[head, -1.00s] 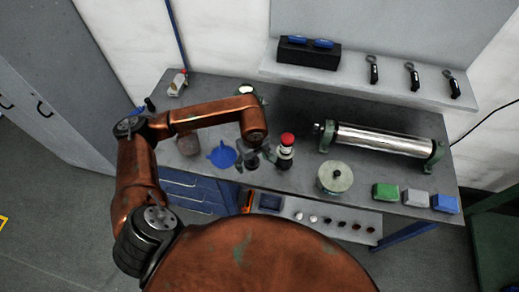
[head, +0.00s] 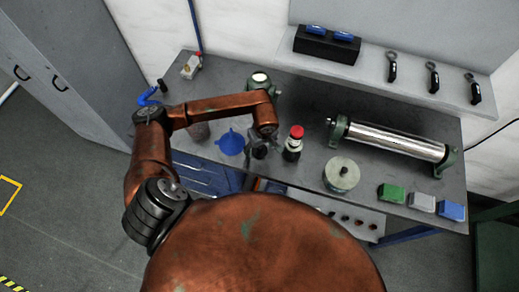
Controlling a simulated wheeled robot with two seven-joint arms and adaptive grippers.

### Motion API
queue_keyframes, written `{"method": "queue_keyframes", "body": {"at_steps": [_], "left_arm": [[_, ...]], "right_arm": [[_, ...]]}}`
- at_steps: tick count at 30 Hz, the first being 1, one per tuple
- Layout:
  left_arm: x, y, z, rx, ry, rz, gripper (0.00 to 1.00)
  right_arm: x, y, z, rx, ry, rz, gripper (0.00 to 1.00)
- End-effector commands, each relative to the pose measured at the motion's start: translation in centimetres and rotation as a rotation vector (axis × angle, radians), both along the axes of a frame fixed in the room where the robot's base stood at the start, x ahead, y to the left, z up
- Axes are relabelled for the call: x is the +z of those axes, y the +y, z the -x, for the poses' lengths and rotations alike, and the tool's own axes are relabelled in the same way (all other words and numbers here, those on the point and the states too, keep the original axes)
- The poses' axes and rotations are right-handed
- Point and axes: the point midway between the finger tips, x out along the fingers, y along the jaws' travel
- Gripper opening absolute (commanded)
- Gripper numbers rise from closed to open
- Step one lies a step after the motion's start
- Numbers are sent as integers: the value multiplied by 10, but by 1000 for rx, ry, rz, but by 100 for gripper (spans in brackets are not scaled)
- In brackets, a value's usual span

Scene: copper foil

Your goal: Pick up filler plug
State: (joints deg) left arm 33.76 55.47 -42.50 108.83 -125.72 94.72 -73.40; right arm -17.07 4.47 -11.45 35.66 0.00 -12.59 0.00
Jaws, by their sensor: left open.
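No part is plainly recognisable as the filler plug. A small dark knob (head: 344,170) sits on top of the round pale-green pot (head: 341,183) on the bench and may be it. My left gripper (head: 258,153) hangs over the bench, pointing down, open and with nothing visible between its fingers. It is between the blue funnel (head: 231,143) and the red-capped bottle (head: 293,146), left of the pot. My copper wrist partly hides the fingers. My right gripper is out of view.
A shiny cylinder (head: 395,141) on green mounts lies at the bench's right. Green (head: 391,194), grey (head: 422,202) and blue (head: 452,211) blocks line the front right edge.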

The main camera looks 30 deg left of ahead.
Motion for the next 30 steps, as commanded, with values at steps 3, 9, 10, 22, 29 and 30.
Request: {"method": "queue_keyframes", "body": {"at_steps": [3,9,10,22,29,30], "left_arm": [[0,0,0,0,-1,1,68],[0,0,0,1,-1,1,58],[0,0,0,1,-1,1,56],[1,0,0,1,-1,1,28],[1,0,0,1,-1,1,22],[1,0,0,1,-1,1,22]], "right_arm": [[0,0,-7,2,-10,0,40],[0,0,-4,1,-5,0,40],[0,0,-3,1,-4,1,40],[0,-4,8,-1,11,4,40],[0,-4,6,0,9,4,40],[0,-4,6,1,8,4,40]]}}
